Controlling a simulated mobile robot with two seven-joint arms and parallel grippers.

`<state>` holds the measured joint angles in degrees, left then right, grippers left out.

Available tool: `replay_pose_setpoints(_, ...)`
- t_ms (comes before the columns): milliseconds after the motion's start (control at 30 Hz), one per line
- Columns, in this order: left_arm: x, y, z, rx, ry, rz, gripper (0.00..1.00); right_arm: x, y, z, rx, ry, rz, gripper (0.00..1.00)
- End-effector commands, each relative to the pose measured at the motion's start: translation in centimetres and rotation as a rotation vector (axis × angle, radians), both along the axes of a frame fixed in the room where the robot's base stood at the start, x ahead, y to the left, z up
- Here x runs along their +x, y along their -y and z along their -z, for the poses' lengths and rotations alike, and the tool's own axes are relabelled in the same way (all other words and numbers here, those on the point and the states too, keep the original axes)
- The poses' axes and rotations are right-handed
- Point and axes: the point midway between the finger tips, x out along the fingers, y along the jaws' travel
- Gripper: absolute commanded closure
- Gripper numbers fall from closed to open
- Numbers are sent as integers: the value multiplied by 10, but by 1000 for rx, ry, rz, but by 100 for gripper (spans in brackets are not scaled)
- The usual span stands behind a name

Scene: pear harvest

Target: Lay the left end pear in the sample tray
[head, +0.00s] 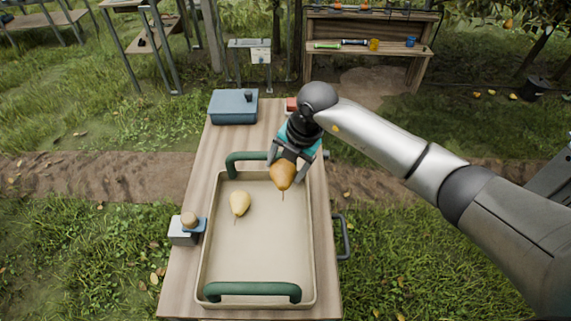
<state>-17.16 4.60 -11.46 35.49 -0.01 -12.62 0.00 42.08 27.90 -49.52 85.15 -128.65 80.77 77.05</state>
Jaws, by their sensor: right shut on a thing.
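The beige tray (260,255) with green handles lies on the wooden table. A pale yellow pear (240,204) lies inside it, toward the far left. My right gripper (286,172) comes in from the right and is shut on a brownish-orange pear (282,177) at the tray's far end, beside the far green handle. This pear's stem points toward the near side. I cannot tell whether the held pear touches the tray floor. The gripper hides part of the tray's far right corner. My left gripper is not in view.
A blue box (233,106) stands at the table's far left. A red object (291,104) is partly hidden behind my right gripper. A small grey box (183,231) with a blue and tan item sits at the table's left edge. The tray's middle and near part are clear.

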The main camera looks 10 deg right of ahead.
Motion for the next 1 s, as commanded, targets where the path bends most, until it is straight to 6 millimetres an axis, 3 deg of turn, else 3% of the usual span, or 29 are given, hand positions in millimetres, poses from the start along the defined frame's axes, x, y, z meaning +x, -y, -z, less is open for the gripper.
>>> replay_pose_setpoints(1000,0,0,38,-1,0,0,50,0,0,53,0,0,1,84)
